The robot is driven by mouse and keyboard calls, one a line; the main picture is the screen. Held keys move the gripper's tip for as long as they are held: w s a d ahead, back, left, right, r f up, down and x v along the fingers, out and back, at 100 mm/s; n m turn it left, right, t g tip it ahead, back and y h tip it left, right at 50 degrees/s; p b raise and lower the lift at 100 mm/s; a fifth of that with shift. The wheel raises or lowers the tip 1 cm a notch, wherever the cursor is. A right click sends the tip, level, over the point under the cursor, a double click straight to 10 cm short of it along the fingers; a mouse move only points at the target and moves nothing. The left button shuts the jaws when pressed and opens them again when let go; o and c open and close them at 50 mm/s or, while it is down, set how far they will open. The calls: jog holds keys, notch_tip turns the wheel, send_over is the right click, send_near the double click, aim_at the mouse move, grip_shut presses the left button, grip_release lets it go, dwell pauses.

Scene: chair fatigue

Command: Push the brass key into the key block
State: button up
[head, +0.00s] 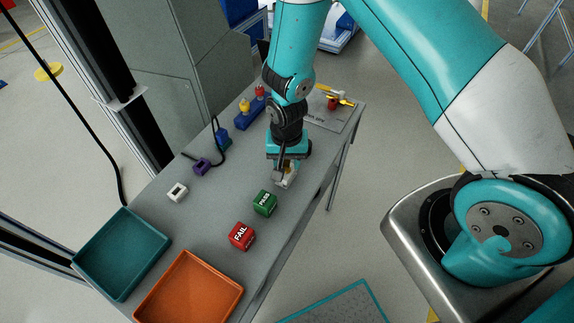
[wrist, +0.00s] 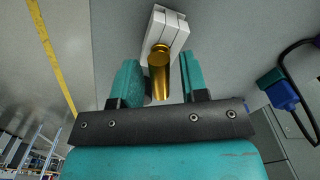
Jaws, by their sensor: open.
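The key block is a pale grey-white block with grooves (wrist: 173,28), at the top middle of the wrist view. The brass key (wrist: 160,72) is a gold cylinder with a round head, standing out from the block towards my gripper. My gripper (wrist: 158,84) is open, one teal finger on each side of the key, with gaps visible. In the head view my gripper (head: 282,172) is down at the table's right edge, over the partly hidden key block (head: 286,182). How deep the key sits in the block is hidden.
A green PASS cube (head: 265,203) and a red FAIL cube (head: 241,236) stand near the gripper. Teal (head: 122,254) and orange (head: 190,290) trays are at the near end. A white device (head: 177,192), purple (head: 202,167) and blue connectors (head: 222,137) lie left.

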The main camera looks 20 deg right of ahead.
jog(key=shift+w, duration=0.1)
jog(key=shift+c, duration=0.4)
grip_shut()
jog(key=shift+r, duration=0.1)
jog(key=shift+r, duration=0.1)
jog(key=shift+r+p, duration=1.65)
jog(key=shift+r, duration=0.4)
jog(key=shift+r+p, duration=1.55)
jog(key=shift+r, duration=0.45)
jog(key=shift+f, duration=0.1)
